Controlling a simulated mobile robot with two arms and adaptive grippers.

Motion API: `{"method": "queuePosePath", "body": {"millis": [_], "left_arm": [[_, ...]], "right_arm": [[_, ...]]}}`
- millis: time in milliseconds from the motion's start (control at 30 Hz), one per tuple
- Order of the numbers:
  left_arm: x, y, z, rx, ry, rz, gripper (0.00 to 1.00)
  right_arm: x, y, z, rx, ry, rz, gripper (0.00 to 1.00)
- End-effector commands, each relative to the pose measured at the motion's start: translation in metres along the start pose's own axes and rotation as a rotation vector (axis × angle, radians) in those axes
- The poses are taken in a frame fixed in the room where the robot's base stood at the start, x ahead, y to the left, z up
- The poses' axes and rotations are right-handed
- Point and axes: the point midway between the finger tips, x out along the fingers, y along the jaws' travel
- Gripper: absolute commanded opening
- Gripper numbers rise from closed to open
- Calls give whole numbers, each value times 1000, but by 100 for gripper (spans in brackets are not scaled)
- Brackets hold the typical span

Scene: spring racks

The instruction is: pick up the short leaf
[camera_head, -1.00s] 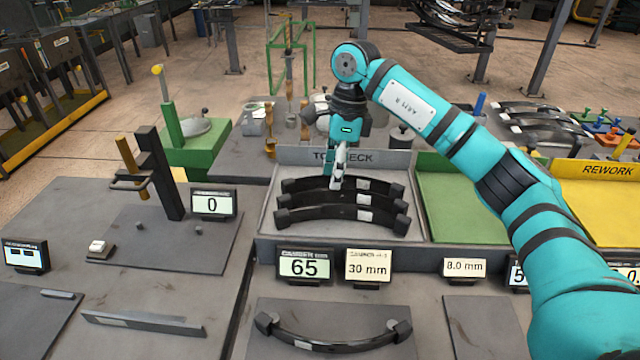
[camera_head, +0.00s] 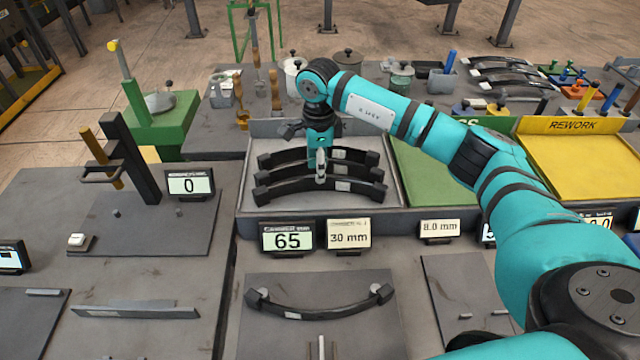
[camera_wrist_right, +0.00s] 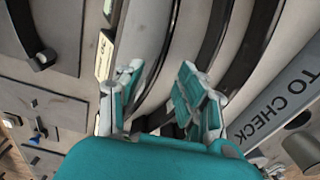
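Several curved black leaves lie in a grey tray; the front leaf (camera_head: 285,197), a middle leaf (camera_head: 283,177) and a back leaf (camera_head: 283,158) sit one behind another. I cannot tell by sight which one the task calls short. My right gripper (camera_head: 320,180) points down over the tray, its fingertips low at the middle of the leaves, near the front one. In the right wrist view my right gripper (camera_wrist_right: 160,85) has its fingers apart, with a dark curved leaf edge running between them. Contact cannot be made out. My left gripper is out of view.
Another curved leaf (camera_head: 318,312) lies on a plate in front. Displays reading 65 (camera_head: 287,238) and 30 mm (camera_head: 349,235) stand before the tray. A green tray (camera_head: 440,180) and a yellow REWORK tray (camera_head: 575,170) are to the right. A gauge stand (camera_head: 130,155) rises at the left.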

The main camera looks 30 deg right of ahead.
Motion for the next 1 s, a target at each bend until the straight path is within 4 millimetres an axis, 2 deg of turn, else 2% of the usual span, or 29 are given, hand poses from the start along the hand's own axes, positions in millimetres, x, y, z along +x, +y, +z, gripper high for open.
{"method": "queuePosePath", "body": {"millis": [233, 400, 667, 933, 1000], "left_arm": [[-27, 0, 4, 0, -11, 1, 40], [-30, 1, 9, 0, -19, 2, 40], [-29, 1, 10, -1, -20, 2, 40], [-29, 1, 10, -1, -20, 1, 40], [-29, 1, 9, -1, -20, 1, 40]], "right_arm": [[28, 5, 2, 0, 3, 7, 37], [49, 3, 2, 1, 1, 2, 37], [52, 3, 2, 0, 0, 0, 37], [52, 3, 2, 0, 0, 1, 2], [52, 3, 2, 0, 0, 1, 0]]}}
